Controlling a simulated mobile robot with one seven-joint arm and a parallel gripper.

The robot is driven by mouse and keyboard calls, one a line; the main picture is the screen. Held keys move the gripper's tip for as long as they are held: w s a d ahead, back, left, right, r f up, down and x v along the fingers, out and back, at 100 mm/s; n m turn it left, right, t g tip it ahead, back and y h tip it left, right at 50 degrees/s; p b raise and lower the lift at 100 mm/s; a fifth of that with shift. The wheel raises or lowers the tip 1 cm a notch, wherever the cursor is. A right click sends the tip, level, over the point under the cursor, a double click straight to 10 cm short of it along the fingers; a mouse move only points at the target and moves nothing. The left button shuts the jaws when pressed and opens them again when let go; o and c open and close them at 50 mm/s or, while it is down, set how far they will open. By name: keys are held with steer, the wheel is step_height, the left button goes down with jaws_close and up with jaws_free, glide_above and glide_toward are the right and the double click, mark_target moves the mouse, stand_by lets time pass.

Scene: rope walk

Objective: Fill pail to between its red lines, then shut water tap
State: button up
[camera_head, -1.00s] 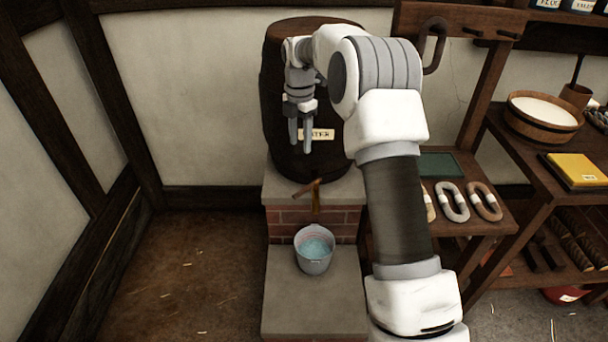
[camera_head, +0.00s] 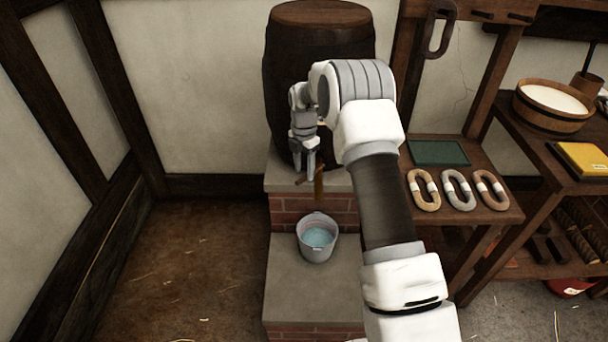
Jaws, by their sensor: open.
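A grey pail (camera_head: 317,250) stands upright on the lower stone step, with blue water inside. Faint reddish marking shows on its inner wall, but I cannot tell the water level against the lines. The wooden water tap (camera_head: 318,184) sticks out at the foot of the dark barrel (camera_head: 318,75), above the pail. I cannot make out a stream between the tap and the pail. My gripper (camera_head: 304,172) is open and empty, pointing down in front of the barrel, with its fingertips close to the tap handle. I cannot tell whether they touch it.
The barrel stands on a brick and stone ledge (camera_head: 283,184); the lower step (camera_head: 290,305) has bare room in front of the pail. To the right, a wooden bench holds a green board (camera_head: 438,153) and several rope rings. The left floor is clear.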

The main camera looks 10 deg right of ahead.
steer(key=shift+f, duration=1.05)
jaws_close()
stand_by(0.7)
